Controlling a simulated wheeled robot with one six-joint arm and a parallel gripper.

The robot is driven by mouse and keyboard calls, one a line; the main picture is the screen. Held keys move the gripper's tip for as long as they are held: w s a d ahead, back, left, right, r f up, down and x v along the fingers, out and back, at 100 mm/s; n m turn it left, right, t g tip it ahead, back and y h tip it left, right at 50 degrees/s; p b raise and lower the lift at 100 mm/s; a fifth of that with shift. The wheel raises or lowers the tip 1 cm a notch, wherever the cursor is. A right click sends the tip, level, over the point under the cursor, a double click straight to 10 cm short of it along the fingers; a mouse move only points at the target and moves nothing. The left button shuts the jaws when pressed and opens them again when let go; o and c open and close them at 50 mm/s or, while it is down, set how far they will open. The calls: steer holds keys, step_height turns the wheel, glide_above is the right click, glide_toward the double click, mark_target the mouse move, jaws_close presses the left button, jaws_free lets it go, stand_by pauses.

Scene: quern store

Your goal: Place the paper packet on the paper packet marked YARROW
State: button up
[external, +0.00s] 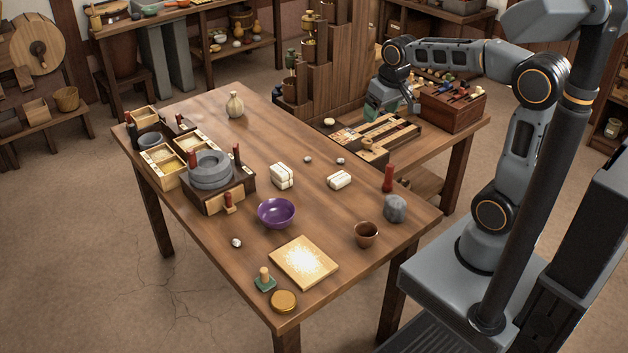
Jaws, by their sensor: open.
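Two white paper packets tied with string lie apart near the middle of the wooden table. The larger-looking one (282,176) is on the left and seems to be stacked or thick. The other, flatter one (339,180) lies to its right. No writing can be read on either, so I cannot tell which is marked YARROW. My gripper (383,112) is open, above the side table beyond the main table's right edge. It is away from both packets, and its fingertips are small and hard to make out.
A purple bowl (276,213) stands in front of the packets. A stone quern (210,170) stands to the left. A red-handled tool (388,178), grey stone (395,208) and brown cup (366,234) stand on the right. The table's back middle is mostly clear.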

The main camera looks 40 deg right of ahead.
steer(key=s+d+f, duration=0.2)
steer(key=s+f, duration=0.4)
steer(key=s, duration=0.7)
steer(key=shift+d+t, duration=0.2)
steer(key=shift+t, duration=0.2)
steer(key=shift+f, duration=0.1)
